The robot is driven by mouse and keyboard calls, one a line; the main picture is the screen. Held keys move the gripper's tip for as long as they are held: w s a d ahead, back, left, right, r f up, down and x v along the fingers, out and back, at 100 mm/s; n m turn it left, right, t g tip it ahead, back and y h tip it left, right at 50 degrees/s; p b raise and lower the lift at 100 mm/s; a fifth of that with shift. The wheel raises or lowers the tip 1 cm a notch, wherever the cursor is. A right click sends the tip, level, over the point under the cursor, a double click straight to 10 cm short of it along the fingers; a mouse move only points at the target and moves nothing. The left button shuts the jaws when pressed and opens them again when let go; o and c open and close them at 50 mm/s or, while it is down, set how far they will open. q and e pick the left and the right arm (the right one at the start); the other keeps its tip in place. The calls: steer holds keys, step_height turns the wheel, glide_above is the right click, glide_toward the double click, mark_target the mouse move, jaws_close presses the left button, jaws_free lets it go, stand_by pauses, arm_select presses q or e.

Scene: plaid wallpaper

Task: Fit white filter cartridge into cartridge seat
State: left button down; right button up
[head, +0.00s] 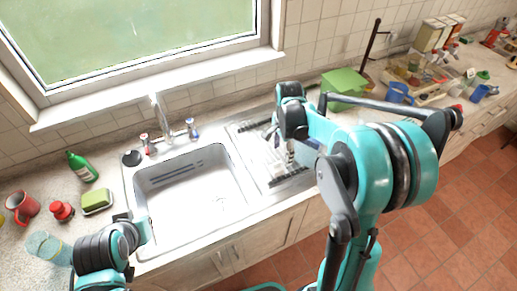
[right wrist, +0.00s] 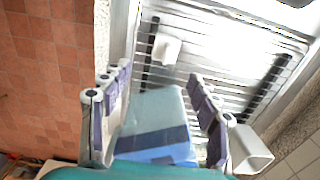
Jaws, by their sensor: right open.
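My right gripper (right wrist: 155,90) is open above the metal drying rack; its fingers are spread to either side in the right wrist view. In the head view it (head: 287,150) is partly hidden by my right arm. A small white block (right wrist: 166,50), which may be the white filter cartridge, is at the rack, beyond the fingertips and apart from them. A pale blue shape with darker bands shows between the fingers; I cannot tell what it is. I cannot make out the cartridge seat for certain. My left gripper (head: 140,230) is at the sink's front left corner; its jaws are unclear.
The steel sink (head: 190,190) is empty, with a tap (head: 160,115) behind it. The drying rack (right wrist: 215,60) lies to its right. A green bottle (head: 82,167), red mug (head: 22,207) and sponge (head: 97,201) stand left. A green box (head: 343,85) and wooden tray (head: 425,85) are right.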

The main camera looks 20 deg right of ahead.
mark_target(278, 163)
steer(key=shift+w+f, duration=0.15)
steer(key=shift+w, duration=0.15)
steer(key=shift+a+f, duration=0.1)
steer(key=shift+f, duration=0.3)
steer(key=f, duration=0.2)
steer(key=f+b, duration=0.1)
steer(key=f, duration=0.1)
steer(key=f+b, duration=0.1)
steer(key=shift+w+a+f, duration=0.15)
steer(key=shift+a+f, duration=0.1)
steer(key=shift+f, duration=0.6)
steer(key=c, duration=1.2)
